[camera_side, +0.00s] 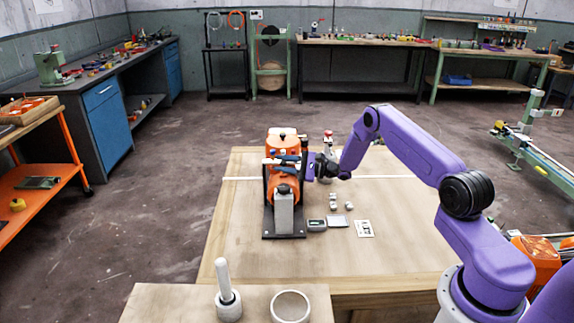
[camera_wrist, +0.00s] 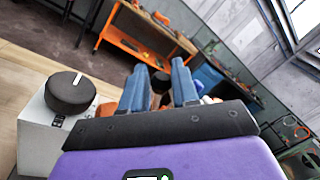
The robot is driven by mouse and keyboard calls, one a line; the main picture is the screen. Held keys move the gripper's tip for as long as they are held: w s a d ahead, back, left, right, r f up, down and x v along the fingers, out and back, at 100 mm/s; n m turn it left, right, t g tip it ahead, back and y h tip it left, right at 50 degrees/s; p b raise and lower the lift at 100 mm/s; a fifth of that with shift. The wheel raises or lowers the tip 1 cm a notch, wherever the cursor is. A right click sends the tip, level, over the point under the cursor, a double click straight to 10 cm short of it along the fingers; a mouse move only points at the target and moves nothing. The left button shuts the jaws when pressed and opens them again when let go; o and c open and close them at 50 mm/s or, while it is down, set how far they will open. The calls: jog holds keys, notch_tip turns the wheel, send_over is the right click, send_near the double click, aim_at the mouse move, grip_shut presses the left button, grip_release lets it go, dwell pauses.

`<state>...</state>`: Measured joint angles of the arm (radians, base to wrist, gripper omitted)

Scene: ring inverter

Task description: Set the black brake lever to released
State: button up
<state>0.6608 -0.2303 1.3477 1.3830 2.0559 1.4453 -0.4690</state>
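An orange machine (camera_side: 283,145) stands on a dark base plate on the wooden table in the side view. My gripper (camera_side: 282,161) is at the machine's upper middle, reaching in from the right. Its two blue fingers (camera_wrist: 159,85) stand apart in the wrist view, so it is open. A small dark piece (camera_wrist: 160,80) shows between the fingers, with orange behind. It may be the black brake lever, but I cannot tell whether the fingers touch it. The lever's position is not readable.
A grey block (camera_side: 284,214) stands at the machine's front. A black knob (camera_wrist: 72,93) sits on a pale box in the wrist view. Small pale parts and a card (camera_side: 364,228) lie right of the machine. A peg (camera_side: 225,285) and ring (camera_side: 290,306) occupy the front bench.

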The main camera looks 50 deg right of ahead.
jog(key=v, duration=1.7)
jog(key=shift+s, duration=0.25)
jog(key=s+a+r+n+g+y, duration=0.1)
jog(key=s+a+r+n+g, duration=0.25)
jog(key=a+g, duration=0.4)
jog(key=s+a+r+n+g, duration=0.3)
jog(key=a+n+g, duration=0.15)
jog(key=a, duration=0.65)
jog(key=s+a+r+n+g+y, duration=0.1)
jog(key=s+a+r+n+g, duration=0.2)
jog(key=a+n+g, duration=0.45)
jog(key=s+a+r+n+t+h, duration=0.1)
jog(key=s+n+h, duration=0.5)
jog(key=s, duration=0.6)
jog(key=s+a+r+n+t+h, duration=0.2)
jog(key=s+r+n+t+h, duration=0.1)
jog(key=s+n+h, duration=0.4)
jog(key=s+r+n, duration=0.1)
jog(key=s+n, duration=0.2)
jog(key=s, duration=0.2)
jog(key=shift+s+a+t, duration=0.25)
jog(key=shift+s+t, duration=0.1)
jog(key=shift+s, duration=0.05)
